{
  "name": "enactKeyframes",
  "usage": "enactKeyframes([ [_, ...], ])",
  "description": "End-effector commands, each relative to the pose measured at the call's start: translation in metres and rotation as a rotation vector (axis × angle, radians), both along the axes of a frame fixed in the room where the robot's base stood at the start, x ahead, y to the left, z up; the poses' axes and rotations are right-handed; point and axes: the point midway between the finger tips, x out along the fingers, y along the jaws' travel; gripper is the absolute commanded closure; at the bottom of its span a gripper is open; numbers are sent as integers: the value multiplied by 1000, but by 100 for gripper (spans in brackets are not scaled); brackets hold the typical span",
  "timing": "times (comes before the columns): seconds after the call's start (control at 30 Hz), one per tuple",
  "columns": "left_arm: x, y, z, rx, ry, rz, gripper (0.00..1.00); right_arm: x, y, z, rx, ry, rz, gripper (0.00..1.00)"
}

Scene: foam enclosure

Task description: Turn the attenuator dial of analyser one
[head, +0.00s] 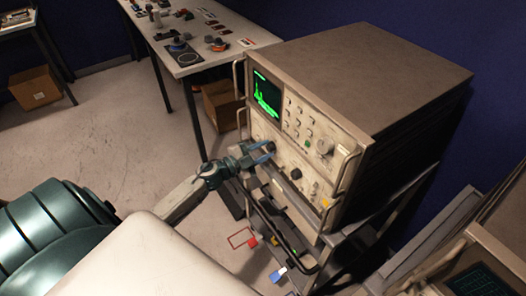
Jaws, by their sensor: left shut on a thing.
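The analyser (360,80) is a large beige instrument on a cart, with a green trace on its lit screen (267,93). My left gripper (264,154) reaches in from the left to the lower left of its front panel. Its bluish fingers are shut on a dark dial (269,146), which they partly hide. Another dark knob (296,174) sits to the right on the same lower panel, and a large pale knob (324,147) is at the upper right. I cannot read any dial markings. My right gripper is not in view.
Metal handles (346,172) stick out at the front panel's sides. The dark cart (375,235) stands below, with coloured items near its base. A second instrument (490,262) is at the lower right. A white table (215,50) with small parts stands behind. Open floor (115,125) lies left.

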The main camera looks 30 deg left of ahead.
Motion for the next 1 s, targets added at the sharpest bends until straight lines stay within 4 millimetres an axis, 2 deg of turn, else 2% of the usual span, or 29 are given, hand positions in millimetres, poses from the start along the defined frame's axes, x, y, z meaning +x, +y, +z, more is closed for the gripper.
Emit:
enactKeyframes([
  [0.5,0,0,-2,351,-145,-1,92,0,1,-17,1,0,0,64],
  [1.0,-1,-1,-2,462,-191,-1,92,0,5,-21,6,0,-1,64],
])
